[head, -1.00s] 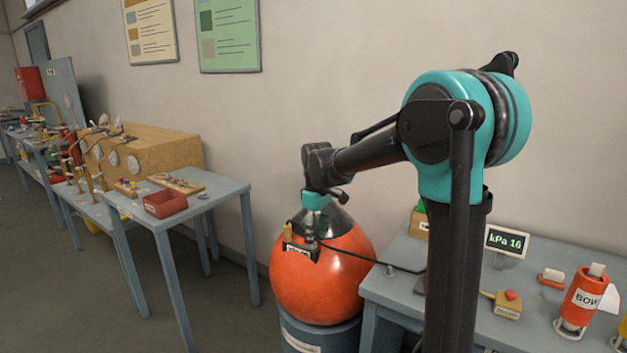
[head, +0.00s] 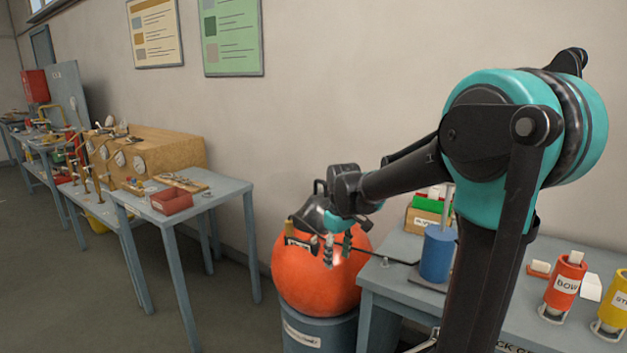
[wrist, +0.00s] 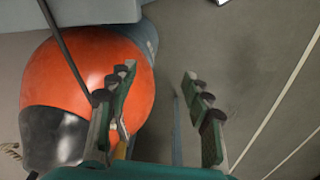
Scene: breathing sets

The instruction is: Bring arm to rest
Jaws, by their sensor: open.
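My gripper (head: 338,248) is in front of the orange sphere (head: 310,285) in the head view, fingers pointing down. The sphere (wrist: 90,75) fills the left of the wrist view, beside and behind the left finger. I cannot tell whether the finger touches it. The gripper holds nothing that I can see. My arm is bent, reaching left from its large teal joint toward the sphere.
The sphere has a dark top and rests on a blue-grey drum (head: 318,335). A grey table (head: 385,285) at right carries a blue cylinder (head: 437,255) and labelled red (head: 566,285) and yellow (head: 612,305) containers.

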